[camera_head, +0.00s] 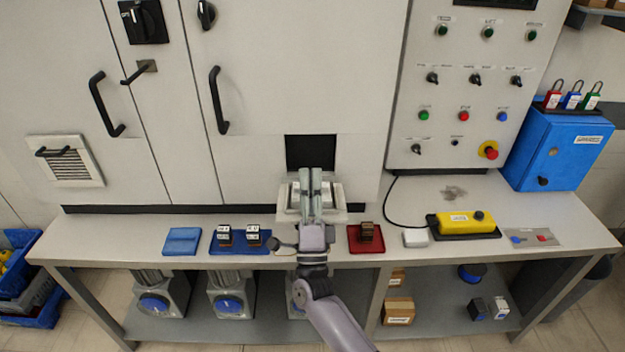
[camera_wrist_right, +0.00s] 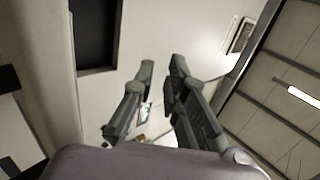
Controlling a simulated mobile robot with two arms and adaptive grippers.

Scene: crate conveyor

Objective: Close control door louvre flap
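A louvre flap (camera_head: 338,216) hangs folded down and outward below a dark rectangular opening (camera_head: 311,150) in the middle cabinet door. Its pale panel and frame stick out above the bench, partly hidden by my right gripper. My right gripper (camera_head: 316,172) is over the flap, fingers toward the door and the opening. In the right wrist view its two fingers (camera_wrist_right: 163,64) are a little apart with nothing between the tips; the dark opening (camera_wrist_right: 96,32) is at the upper left. I cannot tell whether the gripper touches the flap. My left gripper is not in view.
A louvred vent with a dark handle (camera_head: 76,171) is on the left door. On the bench (camera_head: 130,232) are blue trays (camera_head: 182,241), a red tray (camera_head: 366,246) and a yellow control box (camera_head: 467,224). A control panel (camera_head: 460,95) stands to the right.

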